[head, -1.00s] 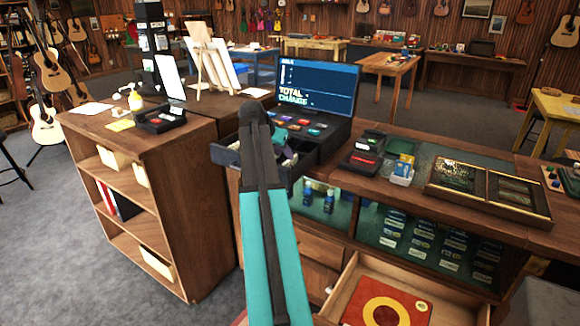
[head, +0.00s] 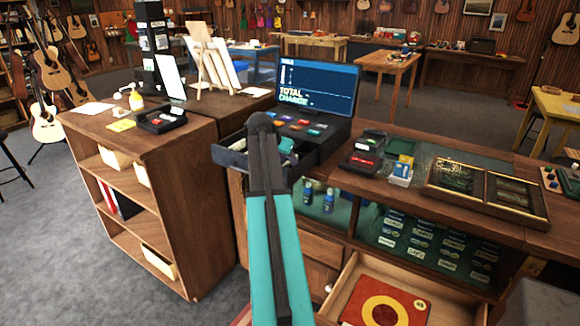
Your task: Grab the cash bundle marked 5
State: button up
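A cash register with a blue screen (head: 318,86) stands on the counter. Its cash drawer (head: 233,160) is pulled out at the front left of the register. Small pale and teal items (head: 287,145) show in the drawer, but no cash bundle or number 5 can be made out. My teal and black arm reaches up from the bottom of the head view and covers much of the drawer. My gripper is hidden behind the arm's end, at or near the drawer, so its fingers do not show.
A wooden shelf unit (head: 150,200) stands left of the drawer. A card terminal (head: 365,157) and small boxes (head: 402,168) sit on the counter to the right. Below, an open wooden drawer (head: 342,290) holds a red item with a yellow ring (head: 385,303).

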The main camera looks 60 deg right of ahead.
aim_at(288, 162)
dwell(0.4)
grip_shut()
jog(key=shift+r, duration=0.1)
notch_tip(288, 162, up, 10)
jog(key=b, duration=0.2)
dwell(0.7)
dwell(0.5)
